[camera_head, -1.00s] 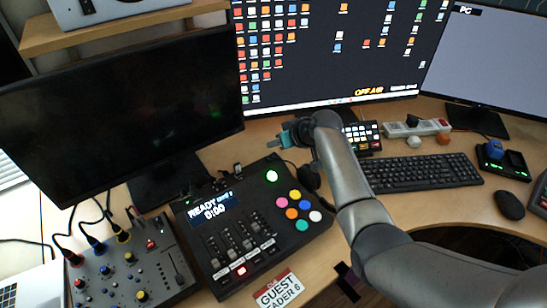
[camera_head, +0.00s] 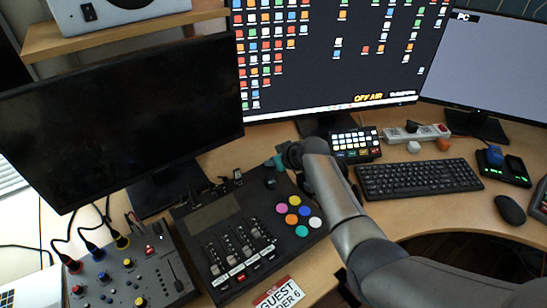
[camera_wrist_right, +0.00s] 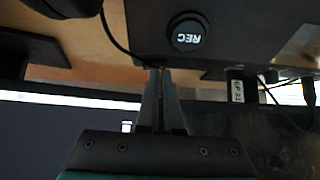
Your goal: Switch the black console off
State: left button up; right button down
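The black console (camera_head: 192,222) lies on the desk at the lower middle of the head view, with faders and several coloured buttons. Its display (camera_head: 214,212) is dark. My left gripper is not in view.
A small mixer (camera_head: 125,270) with cables stands left of the console. A dark monitor (camera_head: 115,115) stands behind it. A lit button pad (camera_head: 355,143), a keyboard (camera_head: 418,178) and a mouse (camera_head: 510,208) are to the right. A guest card (camera_head: 279,295) lies at the console's front.

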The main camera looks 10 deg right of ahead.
jog(key=shift+s+d+f, duration=0.1)
jog(key=shift+s+f, duration=0.05)
jog(key=shift+f, duration=0.25)
jog(key=shift+w+d+b, duration=0.2)
jog(key=shift+d+b, duration=0.1)
jog(key=shift+d, duration=0.45)
jog(key=shift+w+r+p, duration=0.1)
jog(key=shift+r+p, duration=0.45)
jog(key=shift+p, duration=0.05)
notch_tip(320, 180, up, 4)
jog(key=p, duration=0.3)
jog(key=shift+w+d+r+p, duration=0.1)
jog(key=shift+w+p, duration=0.05)
jog(key=shift+p, duration=0.15)
jog(key=p+v, duration=0.3)
jog(key=v, duration=0.6)
jog(key=shift+d, duration=0.4)
